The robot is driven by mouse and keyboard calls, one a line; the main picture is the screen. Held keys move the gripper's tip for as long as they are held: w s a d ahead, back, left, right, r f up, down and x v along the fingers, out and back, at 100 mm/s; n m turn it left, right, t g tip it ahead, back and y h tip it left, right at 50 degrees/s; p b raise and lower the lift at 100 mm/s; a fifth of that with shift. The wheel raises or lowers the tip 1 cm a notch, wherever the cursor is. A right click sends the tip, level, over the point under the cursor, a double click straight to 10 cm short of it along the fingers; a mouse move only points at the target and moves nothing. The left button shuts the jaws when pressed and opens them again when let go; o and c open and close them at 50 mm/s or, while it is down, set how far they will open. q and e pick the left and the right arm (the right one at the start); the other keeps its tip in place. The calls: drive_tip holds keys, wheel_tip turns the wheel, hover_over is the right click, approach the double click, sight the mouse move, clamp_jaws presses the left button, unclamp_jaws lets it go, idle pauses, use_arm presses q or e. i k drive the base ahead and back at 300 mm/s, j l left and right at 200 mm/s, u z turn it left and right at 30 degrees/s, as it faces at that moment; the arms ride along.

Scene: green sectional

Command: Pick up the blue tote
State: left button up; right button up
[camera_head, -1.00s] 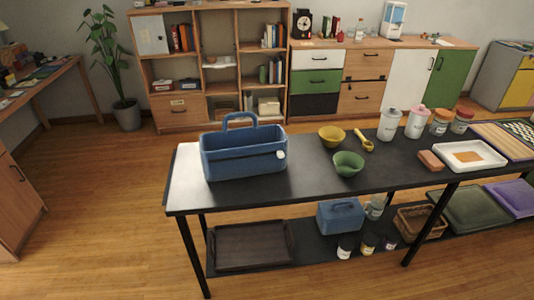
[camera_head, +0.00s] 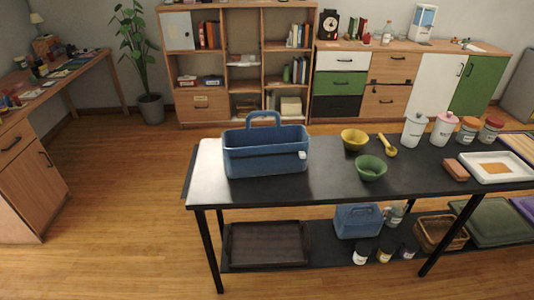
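The blue tote (camera_head: 264,158) stands upright on the left part of a black-topped table (camera_head: 325,180). It is an open box with an arched handle on top and a small white tag at its front right. A smaller blue box with a handle (camera_head: 358,221) sits on the table's lower shelf. Neither of my grippers shows in the head view.
A yellow bowl (camera_head: 353,140), a yellow scoop (camera_head: 386,145) and a green bowl (camera_head: 370,168) stand right of the tote. Several canisters, a brick-like block (camera_head: 455,170) and a white tray (camera_head: 467,168) are farther right. The wooden floor in front and left is clear.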

sight(248, 152)
drive_tip(key=i+l, duration=0.1)
drive_tip(key=i, duration=0.55)
drive_tip(key=i+l+u, duration=0.1)
drive_tip(key=i, duration=0.55)
